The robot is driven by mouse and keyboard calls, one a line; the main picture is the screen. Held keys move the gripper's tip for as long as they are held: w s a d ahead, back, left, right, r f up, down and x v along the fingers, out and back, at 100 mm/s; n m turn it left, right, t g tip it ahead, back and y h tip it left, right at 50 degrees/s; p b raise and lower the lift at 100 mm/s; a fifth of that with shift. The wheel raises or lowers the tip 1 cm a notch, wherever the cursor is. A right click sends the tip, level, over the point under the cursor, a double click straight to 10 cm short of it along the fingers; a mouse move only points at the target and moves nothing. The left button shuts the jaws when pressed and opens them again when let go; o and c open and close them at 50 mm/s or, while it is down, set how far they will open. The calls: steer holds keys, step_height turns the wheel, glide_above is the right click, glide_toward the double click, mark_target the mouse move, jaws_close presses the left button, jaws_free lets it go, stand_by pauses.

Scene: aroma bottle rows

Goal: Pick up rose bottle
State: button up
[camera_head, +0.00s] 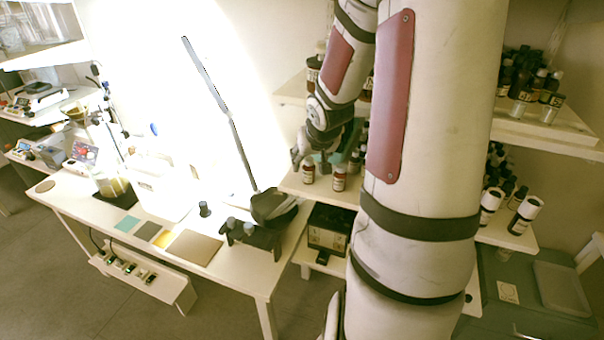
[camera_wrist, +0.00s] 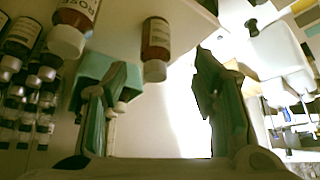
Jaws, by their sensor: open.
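Two red-brown bottles with white labels and white caps stand near the shelf's front edge, a left one (camera_head: 308,172) and a right one (camera_head: 339,180). The wrist view looks upside down. There, one red-brown bottle (camera_wrist: 155,48) shows between my fingers, its label too small to read. A nearer red-brown bottle (camera_wrist: 74,28) is outside the left finger; its cut-off label seems to read ROSE. I cannot match these surely to the head view. My gripper (camera_wrist: 160,100) is open and empty, its fingers spread wide. In the head view my gripper (camera_head: 319,154) is just above and behind the two bottles.
The bottles' shelf (camera_head: 292,185) also holds dark bottles, partly hidden by my arm. More bottles (camera_head: 520,214) stand on the right. An upper shelf (camera_head: 291,91) is close to my wrist. A white bench (camera_head: 80,197) with a dark stand (camera_head: 250,232) is at left.

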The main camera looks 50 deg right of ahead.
mark_target(310, 164)
steer(key=shift+b+x, duration=1.2)
steer(key=shift+x, duration=2.15)
steer(key=shift+s+d+r, duration=0.1)
steer(key=shift+s+d, duration=0.1)
steer(key=shift+c, duration=0.6)
steer(key=c, duration=1.2)
